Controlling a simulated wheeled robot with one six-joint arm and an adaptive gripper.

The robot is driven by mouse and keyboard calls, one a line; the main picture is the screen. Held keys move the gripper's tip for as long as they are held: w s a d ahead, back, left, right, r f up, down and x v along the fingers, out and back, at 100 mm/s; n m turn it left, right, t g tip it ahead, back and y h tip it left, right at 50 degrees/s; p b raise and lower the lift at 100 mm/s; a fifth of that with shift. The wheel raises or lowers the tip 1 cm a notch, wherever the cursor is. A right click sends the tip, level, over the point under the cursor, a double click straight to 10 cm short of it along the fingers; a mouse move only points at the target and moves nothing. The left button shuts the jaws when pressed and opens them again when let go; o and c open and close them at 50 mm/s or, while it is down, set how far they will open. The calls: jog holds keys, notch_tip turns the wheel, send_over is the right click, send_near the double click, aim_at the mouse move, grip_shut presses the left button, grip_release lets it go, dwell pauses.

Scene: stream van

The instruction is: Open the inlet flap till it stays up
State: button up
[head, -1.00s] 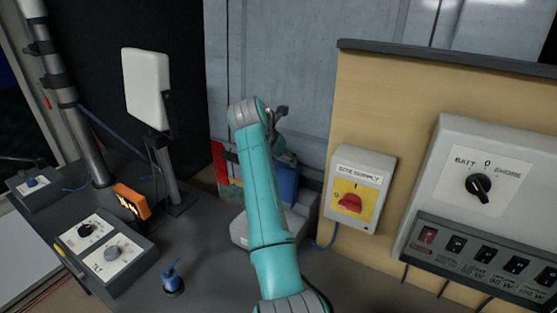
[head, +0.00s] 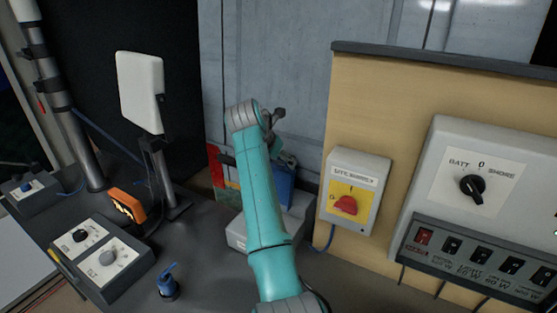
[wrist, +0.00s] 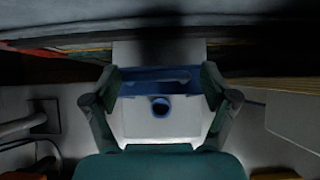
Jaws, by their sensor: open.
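The wrist view shows a pale inlet box with a dark round opening ringed in blue (wrist: 161,107). A blue flap-like piece (wrist: 155,74) spans the box just above the opening; I cannot tell its exact angle. My gripper (wrist: 160,78) is open, with one finger on each side of the blue piece and nothing visibly gripped; contact is unclear. In the head view a blue upright part (head: 283,185) shows just right of my arm, above a grey box (head: 300,212). My arm hides part of both, and my fingers are mostly hidden there.
The site supply box (head: 352,190) with its red switch is on the wooden panel to the right, near the battery switch panel (head: 470,186). A grey wall stands close behind. Control boxes (head: 103,258) and a blue-handled knob (head: 168,285) are at left.

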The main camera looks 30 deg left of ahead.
jog(key=v, duration=1.2)
dwell(0.3)
